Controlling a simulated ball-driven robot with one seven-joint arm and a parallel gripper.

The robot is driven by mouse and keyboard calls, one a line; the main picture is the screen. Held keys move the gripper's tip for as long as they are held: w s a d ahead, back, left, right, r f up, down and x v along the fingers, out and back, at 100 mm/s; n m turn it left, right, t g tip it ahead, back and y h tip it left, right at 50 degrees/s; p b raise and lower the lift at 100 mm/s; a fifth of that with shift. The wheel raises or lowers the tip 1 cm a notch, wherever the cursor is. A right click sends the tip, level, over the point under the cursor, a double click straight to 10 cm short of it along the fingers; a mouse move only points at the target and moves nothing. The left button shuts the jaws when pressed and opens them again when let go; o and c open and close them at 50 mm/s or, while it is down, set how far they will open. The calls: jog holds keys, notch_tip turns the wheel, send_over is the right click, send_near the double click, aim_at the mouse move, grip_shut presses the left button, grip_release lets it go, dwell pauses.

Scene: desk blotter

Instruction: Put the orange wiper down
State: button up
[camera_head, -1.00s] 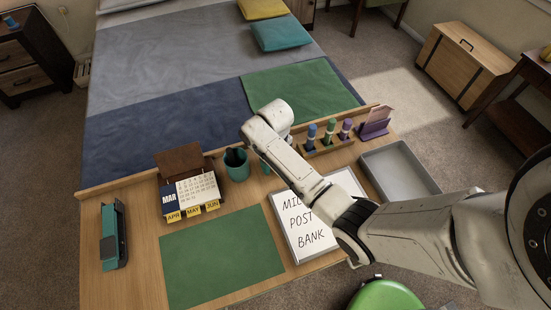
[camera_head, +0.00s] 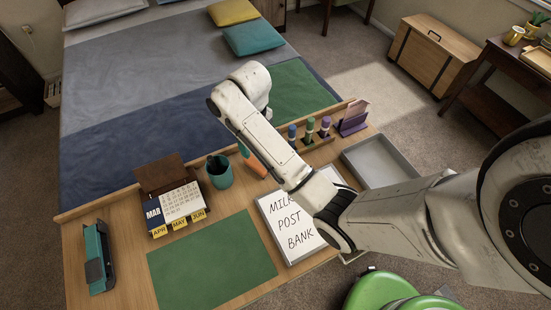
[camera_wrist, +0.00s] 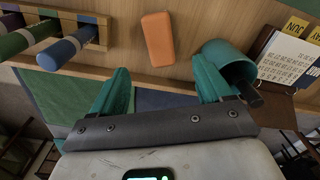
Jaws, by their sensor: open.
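The orange wiper (camera_wrist: 158,39) is a rounded block lying on the wooden desk, just beyond my gripper's fingertips in the wrist view. In the head view the orange wiper (camera_head: 252,162) shows partly beside my arm, right of the teal cup (camera_head: 220,172). My gripper (camera_wrist: 162,76) is open, its two teal fingers spread apart with nothing between them. The wiper is clear of both fingers. The teal cup also shows in the wrist view (camera_wrist: 222,52), close by the right finger; whether they touch I cannot tell. In the head view my arm hides most of the gripper.
A rack with several markers (camera_head: 309,131) stands right of the wiper. The whiteboard (camera_head: 295,240), green blotter (camera_head: 212,262), calendar (camera_head: 176,202), stapler (camera_head: 97,258) and grey tray (camera_head: 380,162) occupy the desk. A low ledge runs along its back edge.

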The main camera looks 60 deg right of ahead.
jog(key=shift+n+t+y, duration=0.3)
jog(key=shift+n+y, duration=0.1)
jog(key=shift+n, duration=0.1)
jog(key=s+a+f, duration=0.1)
jog(key=s+a, duration=0.2)
jog(key=a, duration=0.1)
jog(key=s+a+f, duration=0.2)
jog(key=s+a, duration=0.1)
jog(key=a, duration=0.1)
jog(key=s+a+f, duration=0.1)
jog(key=s+a, duration=0.2)
jog(key=a, duration=0.1)
jog(key=shift+s+a+f, duration=0.15)
jog(key=shift+f, duration=0.2)
jog(key=shift+n+h, duration=0.3)
jog(key=shift+h, duration=0.1)
jog(key=s, duration=0.6)
jog(key=s+a+r, duration=0.1)
jog(key=s, duration=0.2)
jog(key=shift+s, duration=0.4)
jog(key=shift+s+d+r, duration=0.1)
jog(key=shift+s+d, duration=0.05)
jog(key=shift+s, duration=0.25)
